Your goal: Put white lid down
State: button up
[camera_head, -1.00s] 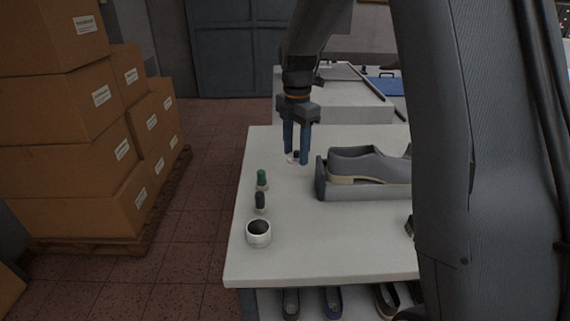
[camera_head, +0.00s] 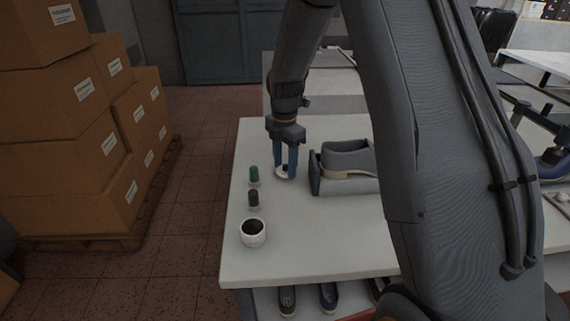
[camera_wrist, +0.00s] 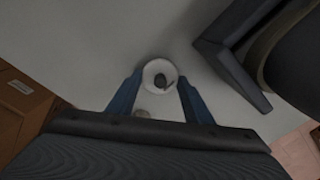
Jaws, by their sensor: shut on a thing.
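The white lid (camera_head: 281,172) is a small round white disc with a dark knob. It sits between the fingertips of my gripper (camera_head: 285,174), low over the white table or touching it; I cannot tell which. In the wrist view the lid (camera_wrist: 150,72) shows from above between the two blue fingers of my gripper (camera_wrist: 160,98), which is shut on it. A white round jar (camera_head: 253,239) with a dark open top stands near the table's front left corner.
A grey tray (camera_head: 345,187) holding a grey shoe (camera_head: 347,158) is close on the right. Bare tabletop (camera_head: 310,235) lies right of the jar.

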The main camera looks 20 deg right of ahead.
aim_at(285, 165)
jog(key=shift+f, duration=0.3)
jog(key=shift+f, duration=0.15)
jog(key=o, duration=1)
notch_tip(285, 165, up, 12)
jog(key=b, duration=0.3)
jog(key=shift+r, duration=0.2)
